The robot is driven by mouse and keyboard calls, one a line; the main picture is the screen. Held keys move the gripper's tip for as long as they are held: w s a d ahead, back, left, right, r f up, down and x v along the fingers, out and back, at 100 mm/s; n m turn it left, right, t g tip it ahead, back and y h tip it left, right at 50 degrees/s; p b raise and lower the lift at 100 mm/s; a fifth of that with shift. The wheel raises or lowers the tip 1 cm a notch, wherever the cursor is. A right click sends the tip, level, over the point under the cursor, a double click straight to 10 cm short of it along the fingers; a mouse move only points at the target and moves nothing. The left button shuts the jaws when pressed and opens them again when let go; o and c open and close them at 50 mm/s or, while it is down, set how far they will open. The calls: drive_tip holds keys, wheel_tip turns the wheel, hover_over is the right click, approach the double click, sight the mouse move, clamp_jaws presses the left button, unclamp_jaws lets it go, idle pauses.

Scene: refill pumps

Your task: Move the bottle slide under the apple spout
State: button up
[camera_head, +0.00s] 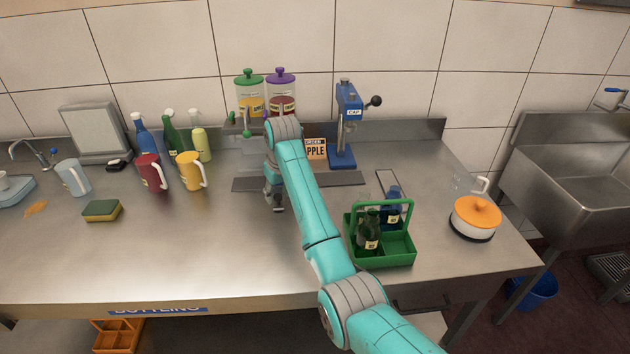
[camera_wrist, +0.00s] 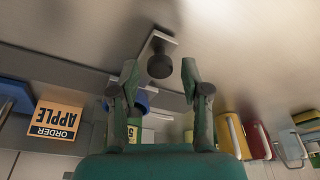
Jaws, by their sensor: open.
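My gripper (camera_head: 277,207) points down over the front of the dark rail (camera_head: 340,179) on the counter. In the wrist view my gripper (camera_wrist: 160,78) is open and empty. A dark round knob on a pale plate (camera_wrist: 160,62) shows between and just beyond its fingertips, apart from both; it looks like the bottle slide's handle. Behind the rail stand a green-lidded dispenser (camera_head: 249,92) with a yellow label and a purple-lidded dispenser (camera_head: 281,90) with a red label. The spouts are mostly hidden by my arm.
An order sign reading APPLE (camera_head: 316,149) and a blue cap press (camera_head: 346,125) stand right of my arm. A green carrier with bottles (camera_head: 383,258) and an orange-lidded pot (camera_head: 475,218) are at right. Jugs (camera_head: 150,172) and bottles stand left. The front-left counter is clear.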

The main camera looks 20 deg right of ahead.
drive_tip(key=c, duration=0.8)
drive_tip(key=shift+w+a, duration=0.3)
drive_tip(key=shift+a, duration=0.65)
drive_tip(key=shift+w+a, duration=0.3)
drive_tip(key=shift+a, duration=0.65)
drive_tip(key=shift+w+a, duration=0.3)
drive_tip(key=shift+a, duration=0.65)
drive_tip(key=shift+w+a, duration=0.15)
drive_tip(key=shift+a, duration=0.35)
drive_tip(key=o, duration=1)
drive_tip(key=v, duration=1.2)
